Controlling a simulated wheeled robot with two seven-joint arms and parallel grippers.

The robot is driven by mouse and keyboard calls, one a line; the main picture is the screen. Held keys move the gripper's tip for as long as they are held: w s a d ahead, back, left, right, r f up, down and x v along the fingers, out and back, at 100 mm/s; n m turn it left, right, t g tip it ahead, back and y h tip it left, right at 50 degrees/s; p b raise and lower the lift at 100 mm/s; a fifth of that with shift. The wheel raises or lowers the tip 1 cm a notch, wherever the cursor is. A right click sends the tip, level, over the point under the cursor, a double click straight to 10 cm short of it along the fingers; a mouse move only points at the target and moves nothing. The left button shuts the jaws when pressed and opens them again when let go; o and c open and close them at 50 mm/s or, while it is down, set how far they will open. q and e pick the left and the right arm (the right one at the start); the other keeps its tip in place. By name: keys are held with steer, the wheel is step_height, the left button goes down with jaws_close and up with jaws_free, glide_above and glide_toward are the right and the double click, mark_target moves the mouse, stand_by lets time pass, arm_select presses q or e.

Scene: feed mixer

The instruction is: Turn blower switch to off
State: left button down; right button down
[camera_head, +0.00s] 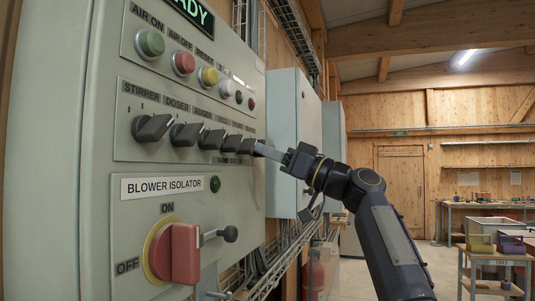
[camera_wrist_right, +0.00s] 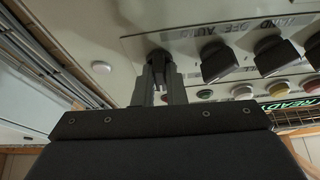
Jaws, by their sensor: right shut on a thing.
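A row of several black rotary switches sits on the grey control panel (camera_head: 124,150). The far-right switch (camera_head: 246,146), in the place I take for the blower switch, has a label too small to read. My right gripper (camera_head: 259,149) reaches it from the right. In the right wrist view, the two fingers (camera_wrist_right: 163,80) are shut on either side of this switch's knob (camera_wrist_right: 157,57). The fingers partly hide the knob, so its exact pointing direction is hard to tell. My left gripper is not in view.
Neighbouring switches, including the stirrer (camera_head: 153,128) and doser (camera_head: 186,134), stand close to the left. Coloured buttons such as the green one (camera_head: 150,43) sit above. A red isolator handle (camera_head: 184,253) juts out below. Another grey cabinet (camera_head: 288,140) stands behind.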

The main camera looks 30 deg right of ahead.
steer(key=shift+n, duration=0.8)
steer(key=c, duration=1.5)
jaws_free()
steer(key=shift+d, duration=0.1)
steer(key=b+v, duration=0.3)
steer(key=v, duration=0.4)
steer(key=shift+s+d+f+b, duration=0.2)
steer(key=shift+d+b, duration=0.05)
steer(key=shift+b, duration=0.05)
